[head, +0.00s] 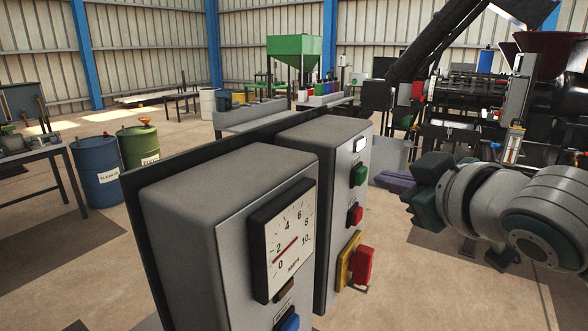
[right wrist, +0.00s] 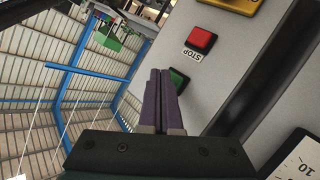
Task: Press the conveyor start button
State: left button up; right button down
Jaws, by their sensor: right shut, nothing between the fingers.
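The green button (head: 358,174) is on the front face of the farther grey control box (head: 322,140), above the red button (head: 355,214). In the right wrist view the green button (right wrist: 179,80) is partly hidden behind my fingers, and the red button (right wrist: 201,39) has a STOP label. No label on the green button is readable. My right gripper (head: 377,178) is shut and empty, with its purple fingers pointing at the box just right of the green button. It also shows in the right wrist view (right wrist: 160,72). I cannot tell whether the fingertips touch the button. My left gripper is out of view.
A red rotary handle (head: 363,265) on a yellow plate sits below the red button. A nearer grey box (head: 220,220) carries an ammeter (head: 285,240) and a blue button (head: 290,322). A dark machine (head: 465,95) stands behind my right arm. Barrels and tables stand farther left.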

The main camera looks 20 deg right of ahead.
jog(key=s+d+p, duration=0.2)
jog(key=s+d, duration=0.1)
jog(key=shift+s+d, duration=0.15)
jog(key=shift+s, duration=0.25)
dwell(0.6)
